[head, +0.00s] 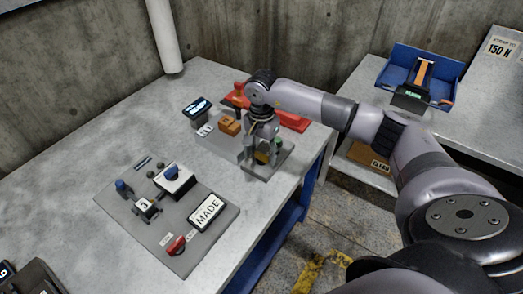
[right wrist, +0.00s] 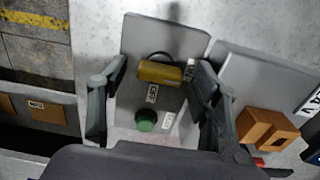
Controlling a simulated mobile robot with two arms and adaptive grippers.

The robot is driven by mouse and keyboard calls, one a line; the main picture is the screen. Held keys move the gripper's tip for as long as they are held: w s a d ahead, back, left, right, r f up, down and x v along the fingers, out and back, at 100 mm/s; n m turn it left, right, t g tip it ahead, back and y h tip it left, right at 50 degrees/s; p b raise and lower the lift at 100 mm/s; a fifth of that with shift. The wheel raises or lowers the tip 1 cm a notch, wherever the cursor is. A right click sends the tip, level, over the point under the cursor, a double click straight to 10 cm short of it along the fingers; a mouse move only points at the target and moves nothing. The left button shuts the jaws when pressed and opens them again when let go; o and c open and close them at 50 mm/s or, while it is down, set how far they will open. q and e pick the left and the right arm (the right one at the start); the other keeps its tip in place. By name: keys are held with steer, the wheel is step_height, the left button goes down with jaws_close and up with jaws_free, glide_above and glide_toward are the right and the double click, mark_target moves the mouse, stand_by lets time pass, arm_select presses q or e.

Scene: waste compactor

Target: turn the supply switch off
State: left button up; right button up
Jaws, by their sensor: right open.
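My right gripper (head: 262,150) is open, pointing down over a small grey plate (head: 258,174) near the table's right edge. In the right wrist view the fingers of the gripper (right wrist: 160,105) stand apart on either side of a yellow cylindrical handle (right wrist: 160,73) and a green round knob (right wrist: 146,120) on that plate. Small white labels (right wrist: 152,93) sit beside them, too small to read surely. The handle looks like a switch lever; I cannot tell whether it is the supply switch. No contact with the fingers is clear. My left gripper is not in view.
A grey panel (head: 150,236) on the table (head: 75,165) carries a red switch (head: 176,245), a blue knob (head: 122,187) and a MADE sign (head: 207,211). An orange block (head: 229,125) and red equipment (head: 293,122) stand near the gripper. A blue tray (head: 447,92) stands on another table.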

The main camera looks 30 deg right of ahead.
steer(key=shift+c, duration=0.3)
steer(key=c, duration=1.1)
